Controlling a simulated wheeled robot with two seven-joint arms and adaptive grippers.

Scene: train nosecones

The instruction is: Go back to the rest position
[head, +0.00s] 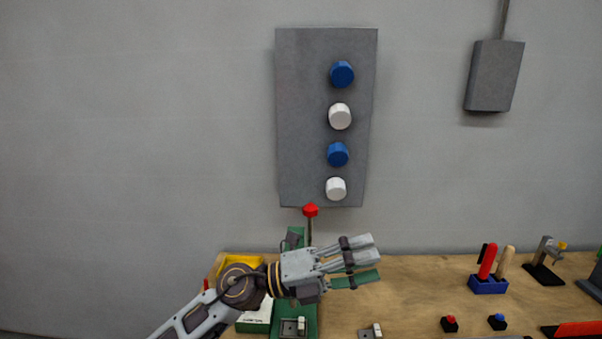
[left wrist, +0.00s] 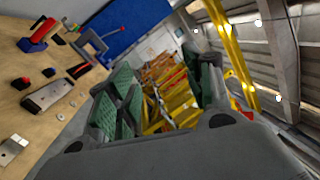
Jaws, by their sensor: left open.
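My left gripper (head: 370,262) comes in from the lower left in the head view, above the wooden workbench. It points right, and its fingers are apart with nothing between them. In the left wrist view the green-padded fingers (left wrist: 160,97) stand apart, with yellow frames seen in the distance between them. A grey wall panel (head: 300,120) with two blue and two white nosecones is on the wall above the gripper. The lowest white nosecone (head: 336,188) is nearest to it. My right gripper is in neither view.
The wooden workbench (head: 420,290) holds a blue holder (head: 488,286) with red and tan handles, a black stand (head: 544,270) and small red and blue buttons. A red-topped lever (head: 310,210) rises behind my left wrist. A yellow bin (head: 245,262) is partly hidden by my arm.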

